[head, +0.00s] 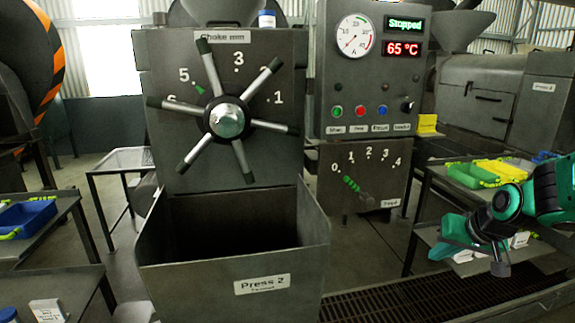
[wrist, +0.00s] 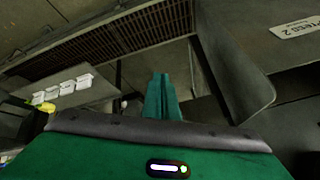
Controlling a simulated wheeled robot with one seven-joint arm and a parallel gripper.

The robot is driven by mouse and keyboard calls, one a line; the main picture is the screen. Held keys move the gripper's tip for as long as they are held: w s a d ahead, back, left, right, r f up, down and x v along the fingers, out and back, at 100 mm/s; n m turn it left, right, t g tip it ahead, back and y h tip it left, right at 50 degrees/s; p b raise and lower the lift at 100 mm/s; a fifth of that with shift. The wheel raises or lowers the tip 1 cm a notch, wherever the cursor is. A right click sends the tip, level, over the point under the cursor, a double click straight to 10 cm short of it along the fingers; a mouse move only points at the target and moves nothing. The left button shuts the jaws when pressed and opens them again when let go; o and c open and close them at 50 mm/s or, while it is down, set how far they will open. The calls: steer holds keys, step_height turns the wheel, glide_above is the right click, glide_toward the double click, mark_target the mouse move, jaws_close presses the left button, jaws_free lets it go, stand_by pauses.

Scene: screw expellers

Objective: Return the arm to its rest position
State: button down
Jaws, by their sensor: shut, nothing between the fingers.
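My green and dark grey arm (head: 507,202) reaches in from the right edge of the head view, bent downward in front of the right-hand shelves. In the wrist view my gripper (wrist: 160,82) shows two green fingers side by side, shut with nothing between them. They point toward the floor area, apart from any object. Which part of the arm end is the gripper is hard to tell in the head view.
The Press 2 bin (head: 235,275) stands in the middle, below the spoked choke wheel (head: 228,120). The control panel (head: 372,75) reads Stopped and 65 °C. Trays (head: 470,176) lie on the right shelf. A floor grate (head: 420,300) runs along the front right.

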steer(key=s+d+m+g, duration=0.1)
steer(key=s+d+g, duration=0.1)
steer(key=s, duration=1.1)
steer(key=s+d+m+g, duration=0.1)
steer(key=s+g, duration=0.4)
steer(key=s, duration=0.9)
steer(key=shift+s+d+r+m+h, duration=0.25)
steer(key=shift+d+r+m+h, duration=0.15)
steer(key=shift+m, duration=0.3)
steer(key=shift+w+f, duration=0.25)
steer(key=shift+w, duration=0.45)
steer(key=c, duration=2.5)
jaws_free()
